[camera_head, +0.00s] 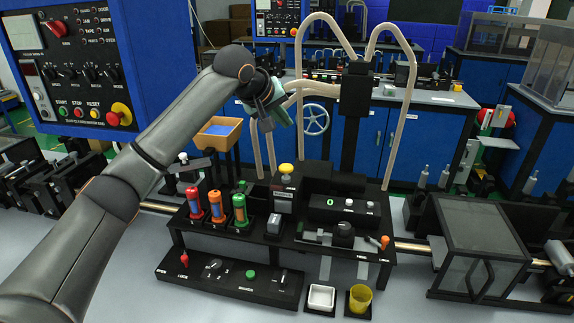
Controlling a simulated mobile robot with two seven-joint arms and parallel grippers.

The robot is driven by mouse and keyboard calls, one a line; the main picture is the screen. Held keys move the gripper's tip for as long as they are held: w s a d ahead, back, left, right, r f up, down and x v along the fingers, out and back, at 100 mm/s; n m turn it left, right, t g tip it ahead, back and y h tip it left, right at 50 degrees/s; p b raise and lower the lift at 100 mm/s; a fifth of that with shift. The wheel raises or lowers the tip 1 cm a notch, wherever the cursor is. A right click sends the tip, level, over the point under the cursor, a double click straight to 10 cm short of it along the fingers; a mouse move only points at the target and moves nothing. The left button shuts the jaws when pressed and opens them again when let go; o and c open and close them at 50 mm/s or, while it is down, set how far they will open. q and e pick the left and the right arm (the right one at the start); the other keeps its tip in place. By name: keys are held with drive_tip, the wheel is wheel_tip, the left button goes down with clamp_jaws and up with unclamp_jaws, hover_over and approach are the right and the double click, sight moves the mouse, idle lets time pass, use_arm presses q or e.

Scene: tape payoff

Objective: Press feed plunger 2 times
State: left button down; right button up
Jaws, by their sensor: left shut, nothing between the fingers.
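A yellow-topped knob (286,170) stands upright on a dark block on the black machine, near the picture's middle. It looks like the feed plunger, but its label is too small to read. My left arm comes in from the left and reaches over the machine. My left gripper (268,126) points downward, above and a little left of the yellow knob, with a visible gap between them. Its fingers are shut and hold nothing. My right gripper is not in view.
Red, orange and green cylinders (217,207) stand left of the knob. A control strip (230,282) with a green button lies in front. A white tray (320,298) and yellow cup (360,298) sit at the front. Beige hoses (393,130) arch behind. A clear-sided box (480,240) stands right.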

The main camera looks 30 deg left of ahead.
sight(286, 167)
use_arm(q)
drive_tip(key=shift+f, duration=0.15)
wheel_tip(286, 167, down, 8)
drive_tip(key=shift+w+f+b, duration=0.1)
drive_tip(key=shift+f+b, duration=0.15)
drive_tip(key=shift+b, duration=0.3)
drive_tip(key=shift+f, duration=0.25)
idle(1.8)
drive_tip(key=shift+f, duration=0.2)
drive_tip(key=shift+f, duration=1.4)
idle(1.3)
drive_tip(key=shift+r+p, duration=0.6)
drive_tip(key=shift+r, duration=1.15)
